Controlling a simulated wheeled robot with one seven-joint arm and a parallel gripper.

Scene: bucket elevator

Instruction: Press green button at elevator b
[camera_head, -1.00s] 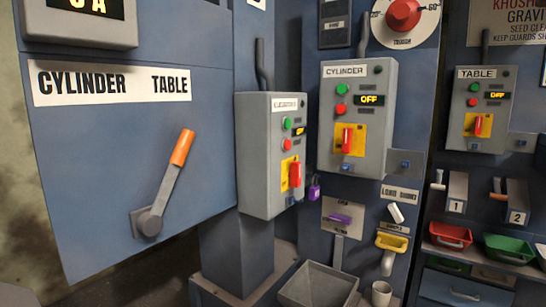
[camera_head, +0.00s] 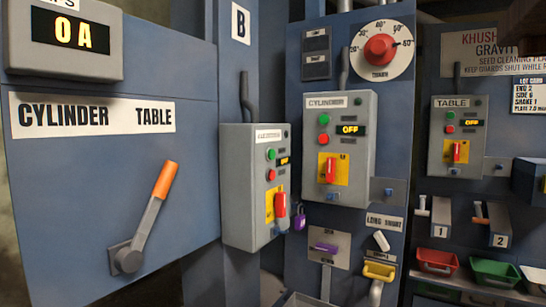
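A grey control box (camera_head: 241,190) is mounted on the blue post below a white plate marked B (camera_head: 240,22). Its small label (camera_head: 270,135) is too foreshortened to read surely. On its angled front face are a green button (camera_head: 270,154), a red button (camera_head: 271,175) below it, a small lit display (camera_head: 283,161), and a red switch (camera_head: 281,205) on a yellow plate. The green button is in clear view with nothing in front of it. My gripper is not in view.
The CYLINDER box (camera_head: 340,150) and TABLE box (camera_head: 455,136) carry similar green buttons and read OFF. A blue panel (camera_head: 60,190) with an orange-handled lever (camera_head: 146,217) stands at left. A purple padlock (camera_head: 300,219) hangs beside the B box. Red (camera_head: 437,261) and green (camera_head: 492,271) bins sit lower right.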

